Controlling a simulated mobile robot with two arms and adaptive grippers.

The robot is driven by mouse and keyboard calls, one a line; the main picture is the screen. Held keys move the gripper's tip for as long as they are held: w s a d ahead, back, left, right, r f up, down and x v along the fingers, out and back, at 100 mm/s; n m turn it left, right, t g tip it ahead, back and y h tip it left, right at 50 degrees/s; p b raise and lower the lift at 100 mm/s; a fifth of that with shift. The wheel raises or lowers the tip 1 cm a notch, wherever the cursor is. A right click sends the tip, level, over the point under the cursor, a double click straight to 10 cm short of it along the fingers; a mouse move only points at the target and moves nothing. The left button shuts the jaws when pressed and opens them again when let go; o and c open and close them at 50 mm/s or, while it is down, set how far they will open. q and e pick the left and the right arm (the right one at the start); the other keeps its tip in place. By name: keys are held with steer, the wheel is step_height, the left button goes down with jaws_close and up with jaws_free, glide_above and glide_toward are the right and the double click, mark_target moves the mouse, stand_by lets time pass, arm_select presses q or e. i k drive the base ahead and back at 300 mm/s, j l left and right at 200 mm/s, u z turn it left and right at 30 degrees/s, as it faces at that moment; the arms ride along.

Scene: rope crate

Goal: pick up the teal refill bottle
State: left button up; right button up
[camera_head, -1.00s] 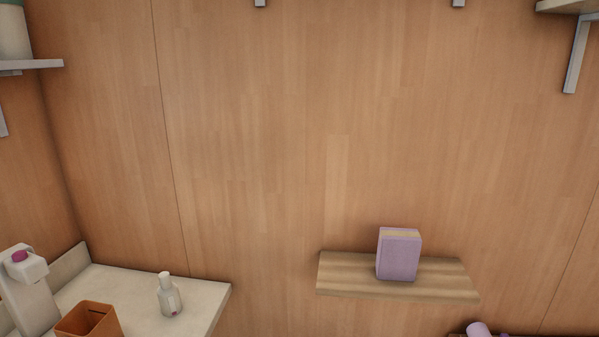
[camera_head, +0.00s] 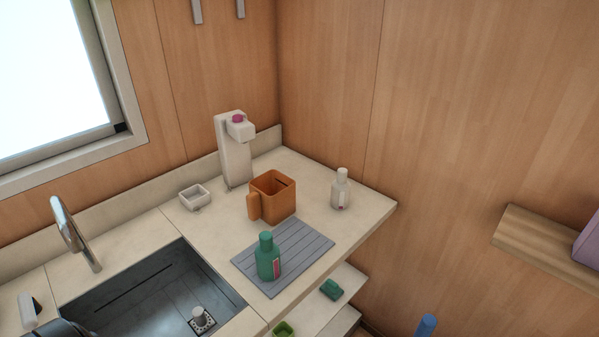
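The teal refill bottle (camera_head: 268,258) stands upright on a grey ribbed mat (camera_head: 305,245) on the counter, to the right of the sink. It has a pink and white label on its side. A dark rounded part shows at the bottom left edge of the head view; I cannot tell what it is. No gripper fingers show in the view.
An orange mug (camera_head: 278,193) stands just behind the bottle, and a white bottle (camera_head: 340,188) stands near the counter's right edge. A white dispenser (camera_head: 233,155) and a small white dish (camera_head: 195,197) are farther back. The sink (camera_head: 150,295) and tap (camera_head: 75,235) are left.

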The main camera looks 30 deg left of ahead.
mark_target(268, 257)
steer(key=k+j+u, duration=0.1)
steer(key=u, duration=1)
